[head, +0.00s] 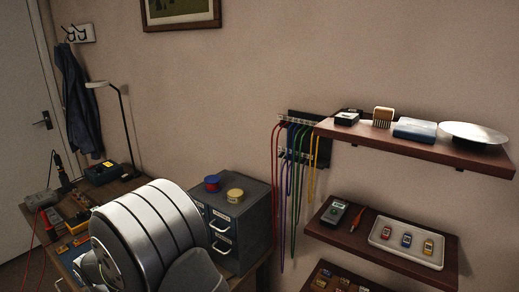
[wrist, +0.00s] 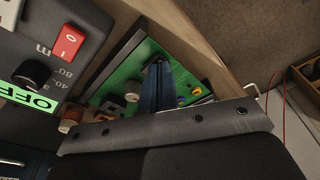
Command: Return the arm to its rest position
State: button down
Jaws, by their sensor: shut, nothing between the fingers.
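My gripper (wrist: 158,70) shows in the wrist view, its narrow dark fingers together and empty. The fingers stand in front of a green circuit board (wrist: 128,75) with knobs and small coloured parts; I cannot tell whether they touch it. A dark tuner-like unit (wrist: 50,50) is at the left, with a red rocker switch (wrist: 68,41), a black knob (wrist: 33,73) and a green OFF label (wrist: 36,98). In the head view my own silver arm link covers the lower left, and the gripper is not seen there.
In the head view a workbench (head: 95,190) with tools lies behind my arm. A grey drawer cabinet (head: 255,215) carries two spools. Wall shelves (head: 430,150) on the right hold small items, beside hanging coloured cables (head: 297,165). A desk lamp (head: 123,115) stands at the back left.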

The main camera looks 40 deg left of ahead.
dwell(0.3)
jog(key=w+r+m+g+h, duration=0.1)
jog(key=w+r+m+g, duration=0.1)
jog(key=r+m, duration=0.8)
notch_tip(320, 180, up, 5)
jog(key=shift+w+r, duration=0.15)
jog(key=shift+w, duration=0.35)
dwell(0.7)
jog(key=c, duration=2.2)
grip_release()
